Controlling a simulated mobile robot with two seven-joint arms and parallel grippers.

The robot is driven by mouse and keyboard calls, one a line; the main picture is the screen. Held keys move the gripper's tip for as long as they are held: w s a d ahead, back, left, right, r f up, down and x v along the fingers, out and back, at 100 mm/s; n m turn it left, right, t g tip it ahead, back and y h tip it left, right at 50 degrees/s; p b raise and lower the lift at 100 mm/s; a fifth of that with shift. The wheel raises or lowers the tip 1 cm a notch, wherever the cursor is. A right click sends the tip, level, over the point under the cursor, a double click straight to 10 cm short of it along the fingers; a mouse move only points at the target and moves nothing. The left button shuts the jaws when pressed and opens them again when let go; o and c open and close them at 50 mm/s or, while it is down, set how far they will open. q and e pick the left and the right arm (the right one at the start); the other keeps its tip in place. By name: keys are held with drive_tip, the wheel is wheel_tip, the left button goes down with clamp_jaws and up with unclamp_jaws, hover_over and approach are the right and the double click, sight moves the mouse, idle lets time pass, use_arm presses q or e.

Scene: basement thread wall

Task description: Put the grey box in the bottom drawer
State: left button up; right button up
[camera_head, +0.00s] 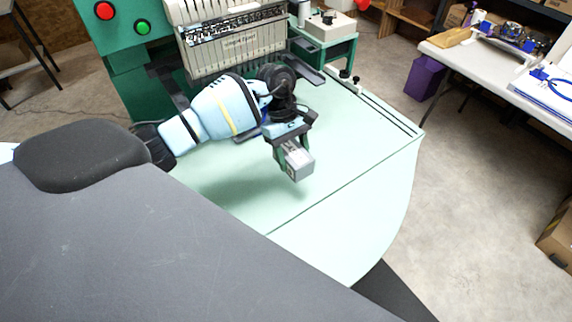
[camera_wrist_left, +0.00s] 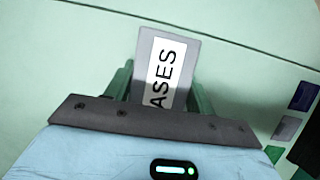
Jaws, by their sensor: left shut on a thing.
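The grey box (camera_head: 299,163) is held in my left gripper (camera_head: 294,160) above the pale green table in the head view. In the left wrist view the box (camera_wrist_left: 167,68) shows a white label with "ASES" readable, and it sits between the green fingers of my left gripper (camera_wrist_left: 162,92). The gripper is shut on it. A shadow falls on the tabletop below and to the left, so the box looks raised off the surface. No drawer can be made out in either view. My right gripper is not in view.
The pale green tabletop (camera_head: 345,150) is mostly bare around the box. A green embroidery machine (camera_head: 235,45) stands behind it. At the right are a white table (camera_head: 480,65), a purple bin (camera_head: 424,77) and a cardboard box (camera_head: 557,240). Open floor lies between.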

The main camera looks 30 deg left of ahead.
use_arm(q)
drive_tip(key=shift+f, duration=3.85)
drive_tip(key=shift+f, duration=0.15)
drive_tip(key=o, duration=1)
